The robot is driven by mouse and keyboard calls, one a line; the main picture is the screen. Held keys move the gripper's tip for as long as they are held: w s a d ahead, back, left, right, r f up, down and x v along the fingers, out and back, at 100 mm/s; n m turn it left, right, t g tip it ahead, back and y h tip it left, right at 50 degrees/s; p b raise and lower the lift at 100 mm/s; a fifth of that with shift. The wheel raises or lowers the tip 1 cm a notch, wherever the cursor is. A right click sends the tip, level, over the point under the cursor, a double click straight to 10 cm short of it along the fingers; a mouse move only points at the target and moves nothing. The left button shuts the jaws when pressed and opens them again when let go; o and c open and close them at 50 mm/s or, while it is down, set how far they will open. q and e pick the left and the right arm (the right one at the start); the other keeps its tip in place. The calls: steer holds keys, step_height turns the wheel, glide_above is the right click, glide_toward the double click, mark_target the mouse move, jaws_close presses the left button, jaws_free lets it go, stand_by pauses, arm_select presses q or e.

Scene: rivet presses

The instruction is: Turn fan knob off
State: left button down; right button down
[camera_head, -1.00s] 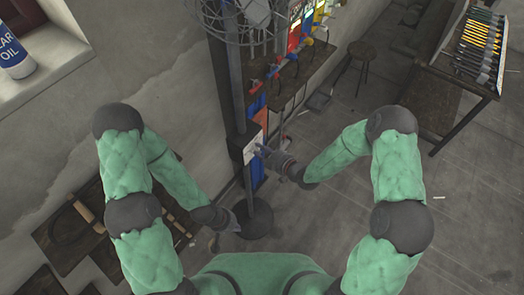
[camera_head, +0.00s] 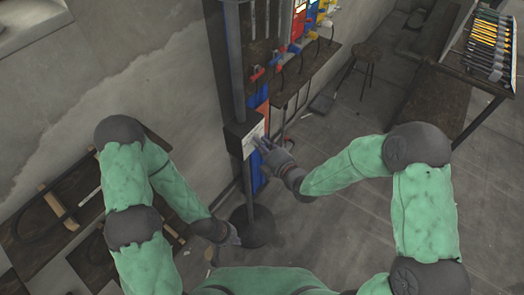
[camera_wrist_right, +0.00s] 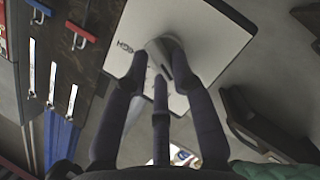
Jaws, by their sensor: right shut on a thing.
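The fan's pole (camera_head: 233,75) stands upright near the wall, with a dark control box (camera_head: 236,139) and a pale panel on it. In the right wrist view, the pale panel (camera_wrist_right: 212,32) carries partly readable lettering and a grey knob (camera_wrist_right: 158,47). My right gripper (camera_head: 262,146) is at the panel. In the right wrist view, its fingers (camera_wrist_right: 158,68) are closed around the knob, which they partly cover. My left gripper (camera_head: 232,238) hangs low near the fan's round base (camera_head: 253,226), away from the knob; its opening is unclear.
A tool rack (camera_head: 305,65) with colored tools runs along the wall behind the pole. A stool (camera_head: 362,60) and a tool table (camera_head: 480,70) are further right. Wooden boards (camera_head: 50,215) are at left. The floor at right is open.

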steer(key=shift+s+d+f+n+t+b, duration=0.15)
steer(key=shift+f+n+b, duration=0.2)
steer(key=shift+b, duration=0.35)
steer(key=shift+s+a+f+n+t+b, duration=0.15)
steer(key=shift+f+n+b, duration=0.2)
steer(key=shift+b, duration=0.35)
steer(key=shift+d, duration=0.1)
steer(key=c, duration=1.2)
jaws_free()
steer(key=shift+o, duration=0.3)
steer(key=shift+w+d, duration=0.1)
steer(key=shift+d, duration=0.05)
steer(key=shift+w+r, duration=0.15)
steer(key=shift+r, duration=0.15)
steer(key=shift+r, duration=0.1)
